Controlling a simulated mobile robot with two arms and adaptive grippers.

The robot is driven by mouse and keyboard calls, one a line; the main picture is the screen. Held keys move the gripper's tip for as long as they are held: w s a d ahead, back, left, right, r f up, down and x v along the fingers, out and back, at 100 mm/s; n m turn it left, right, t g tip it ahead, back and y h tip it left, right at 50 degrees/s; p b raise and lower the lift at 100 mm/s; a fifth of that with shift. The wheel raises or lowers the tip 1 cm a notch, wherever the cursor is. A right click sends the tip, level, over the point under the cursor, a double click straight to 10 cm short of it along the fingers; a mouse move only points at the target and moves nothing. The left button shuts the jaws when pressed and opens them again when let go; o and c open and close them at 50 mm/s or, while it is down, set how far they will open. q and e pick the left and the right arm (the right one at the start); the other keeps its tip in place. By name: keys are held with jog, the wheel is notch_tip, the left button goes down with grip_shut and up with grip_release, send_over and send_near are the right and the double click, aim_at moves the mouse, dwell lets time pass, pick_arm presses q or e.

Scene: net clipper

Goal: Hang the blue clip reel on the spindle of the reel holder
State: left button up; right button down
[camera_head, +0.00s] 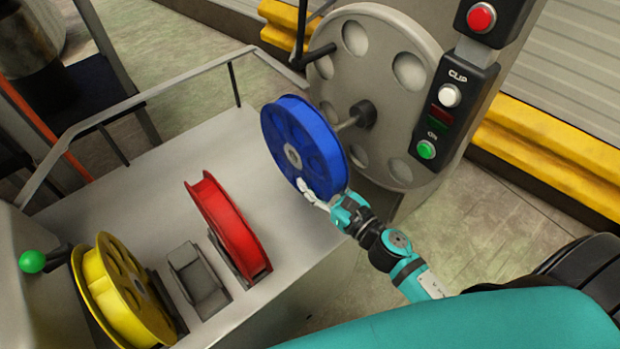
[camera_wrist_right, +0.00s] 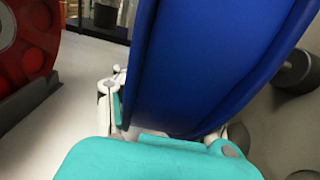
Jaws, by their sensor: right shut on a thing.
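The blue clip reel (camera_head: 290,130) is gripped at its lower edge by my right gripper (camera_head: 318,196), above the grey deck. It stands roughly upright in front of the reel holder, a large grey disc (camera_head: 410,70). The holder's spindle (camera_head: 346,124) points toward the reel, and its near end is hidden behind it. I cannot tell whether the spindle enters the reel's hub. In the right wrist view the blue reel (camera_wrist_right: 205,60) fills the middle between the fingers, with a dark round part (camera_wrist_right: 290,72) at right. My left gripper is out of view.
A red reel (camera_head: 228,225) stands in a rack on the deck (camera_head: 150,180), next to an empty grey cradle (camera_head: 197,282) and a yellow reel (camera_head: 120,290). A dark handle (camera_head: 318,54) juts out near the disc. A button panel (camera_head: 445,105) is at right.

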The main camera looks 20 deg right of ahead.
jog(key=shift+w+d+f, duration=0.1)
jog(key=shift+w+d, duration=0.4)
jog(key=shift+d, duration=0.25)
jog(key=w+d+b, duration=0.2)
jog(key=w+d, duration=0.2)
jog(key=d, duration=0.8)
jog(key=shift+f, duration=0.35)
dwell(0.5)
dwell(0.4)
jog(key=c, duration=0.6)
grip_release()
jog(key=shift+f, duration=0.1)
